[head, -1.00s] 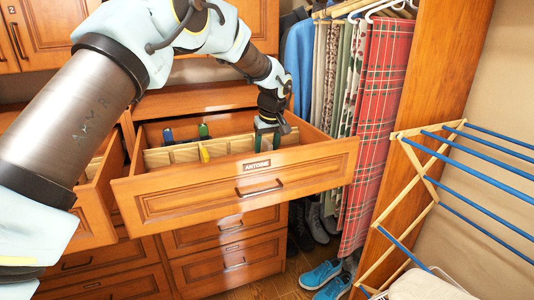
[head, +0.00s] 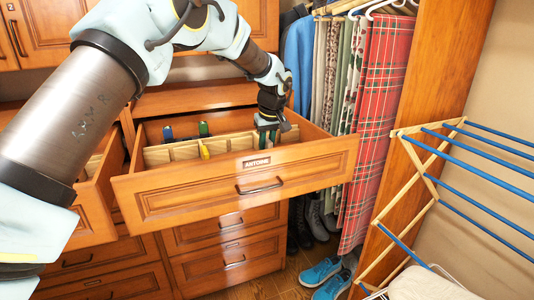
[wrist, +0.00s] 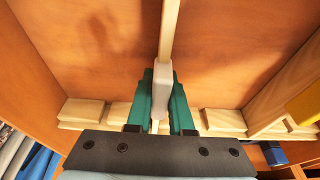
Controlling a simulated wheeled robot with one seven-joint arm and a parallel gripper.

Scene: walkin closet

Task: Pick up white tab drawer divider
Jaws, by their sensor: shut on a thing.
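The white tab drawer divider (wrist: 163,74) shows in the wrist view as a pale wooden strip with a white tab, running away up the middle of the picture. My gripper (wrist: 161,88) has its two green fingers on either side of the white tab and is shut on it. In the head view my gripper (head: 268,136) points down into the right part of the open drawer marked ANTOINE. There the white tab is hidden behind my fingers.
The open drawer (head: 235,190) also holds dividers with a blue tab (head: 168,133), a green tab (head: 203,129) and a yellow tab (head: 204,152). Another open drawer (head: 98,200) is at left. Hanging clothes (head: 340,80) and a drying rack (head: 440,165) stand to the right.

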